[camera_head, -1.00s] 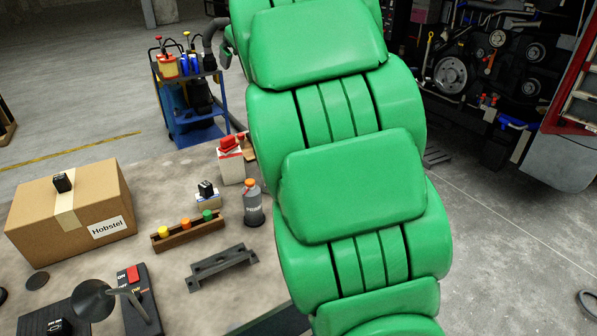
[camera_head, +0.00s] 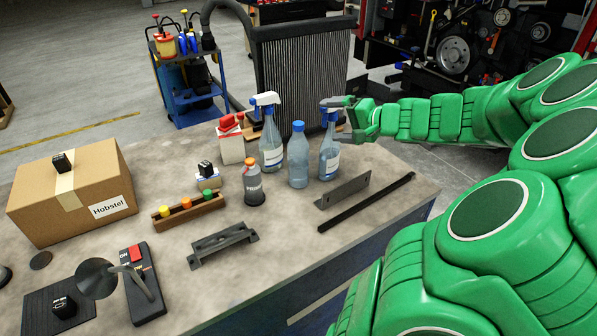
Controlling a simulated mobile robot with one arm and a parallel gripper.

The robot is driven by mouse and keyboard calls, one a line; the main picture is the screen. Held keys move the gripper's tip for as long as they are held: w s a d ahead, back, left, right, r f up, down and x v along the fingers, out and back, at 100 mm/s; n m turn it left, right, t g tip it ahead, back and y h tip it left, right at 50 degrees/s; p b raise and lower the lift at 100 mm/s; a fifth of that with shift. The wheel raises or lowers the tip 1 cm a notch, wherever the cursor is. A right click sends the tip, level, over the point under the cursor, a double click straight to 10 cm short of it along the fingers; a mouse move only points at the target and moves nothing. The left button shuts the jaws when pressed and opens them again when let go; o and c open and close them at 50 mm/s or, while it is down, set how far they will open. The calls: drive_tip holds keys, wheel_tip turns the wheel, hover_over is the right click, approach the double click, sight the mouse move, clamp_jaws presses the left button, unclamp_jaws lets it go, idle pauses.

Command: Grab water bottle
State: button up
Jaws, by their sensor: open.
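A clear bluish water bottle with a blue cap (camera_head: 298,160) stands upright on the workbench (camera_head: 290,238), between two spray bottles. The left spray bottle (camera_head: 271,148) has a white trigger head. The right spray bottle (camera_head: 329,158) stands just right of the water bottle. My gripper (camera_head: 347,119) is open at the end of my green arm, at the height of the right spray bottle's head and to the right of the water bottle. Its fingers overlap the right spray bottle's head in the picture; I cannot tell whether they touch.
A dark grey bottle with an orange cap (camera_head: 254,184) and a white-and-red canister (camera_head: 231,140) stand left of the bottles. A metal bracket (camera_head: 343,190) and a black bar (camera_head: 367,201) lie in front right. A radiator (camera_head: 301,80) stands behind. A cardboard box (camera_head: 72,198) sits far left.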

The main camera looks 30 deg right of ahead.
sight(305, 152)
drive_tip(key=w+a+f+m, duration=0.1)
drive_tip(key=f+m, duration=0.2)
drive_tip(key=m, duration=0.3)
drive_tip(key=w+a+f+m+h, duration=0.1)
drive_tip(key=a+f+m, duration=0.1)
drive_tip(key=m, duration=0.4)
drive_tip(key=w+a+f+m, duration=0.1)
drive_tip(key=f+m, duration=0.3)
drive_tip(key=m, duration=0.1)
drive_tip(key=shift+a+f+m, duration=0.3)
drive_tip(key=shift+f+m, duration=0.05)
drive_tip(key=shift+m, duration=0.05)
drive_tip(key=m, duration=0.2)
drive_tip(key=f+m+h, duration=0.1)
drive_tip(key=shift+w+m, duration=0.4)
drive_tip(key=shift+x, duration=1.3)
drive_tip(key=shift+r+x, duration=0.15)
drive_tip(key=shift+x, duration=1.15)
drive_tip(key=shift+r+x, duration=0.2)
drive_tip(key=shift+x, duration=1.05)
drive_tip(key=shift+w+d, duration=0.15)
drive_tip(key=c, duration=1.6)
